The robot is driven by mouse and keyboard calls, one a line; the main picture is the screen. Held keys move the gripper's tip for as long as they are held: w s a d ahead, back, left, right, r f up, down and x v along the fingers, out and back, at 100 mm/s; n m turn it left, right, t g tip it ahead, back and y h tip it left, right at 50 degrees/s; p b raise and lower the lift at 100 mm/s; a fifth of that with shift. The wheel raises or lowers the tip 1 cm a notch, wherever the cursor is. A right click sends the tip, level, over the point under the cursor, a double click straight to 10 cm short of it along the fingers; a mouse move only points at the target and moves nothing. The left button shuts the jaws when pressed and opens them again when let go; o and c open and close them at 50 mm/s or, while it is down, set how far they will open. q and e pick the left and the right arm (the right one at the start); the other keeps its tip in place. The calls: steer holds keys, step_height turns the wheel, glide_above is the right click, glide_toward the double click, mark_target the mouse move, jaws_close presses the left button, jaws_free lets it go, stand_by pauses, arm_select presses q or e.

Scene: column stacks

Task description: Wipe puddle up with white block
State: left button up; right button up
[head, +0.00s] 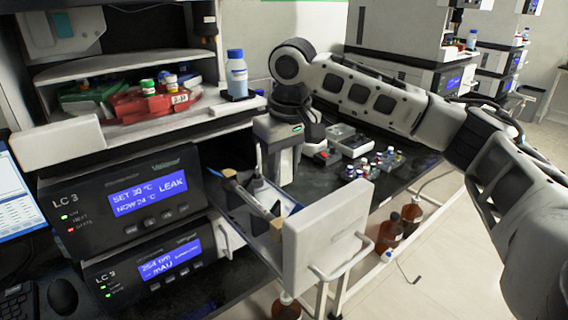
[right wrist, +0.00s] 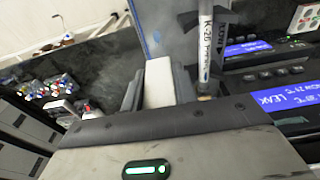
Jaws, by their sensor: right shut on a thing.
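My right gripper (head: 277,178) points down into the open drawer (head: 325,232) of the upper LC 3 unit. In the right wrist view it is shut on the white block (right wrist: 160,84), which sits between its dark fingers. In the head view the block is largely hidden by the gripper. A bluish patch (head: 291,207) shows inside the drawer beside the gripper; I cannot tell whether it is the puddle or the drawer floor. My left gripper is not in view.
A column tube (head: 246,195) runs along the drawer's left side, close to my gripper, and shows in the wrist view (right wrist: 204,50). The unit's display (head: 148,193) reads LEAK. Small vials (head: 372,166) stand on the dark bench to the right. Brown bottles (head: 390,233) stand below.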

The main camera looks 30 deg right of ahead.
mark_target(285, 184)
steer(key=shift+f, duration=0.9)
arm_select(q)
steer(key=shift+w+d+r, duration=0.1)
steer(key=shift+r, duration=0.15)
arm_select(e)
steer(key=shift+f, duration=1.25)
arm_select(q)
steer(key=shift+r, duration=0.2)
arm_select(e)
steer(key=shift+f, duration=0.6)
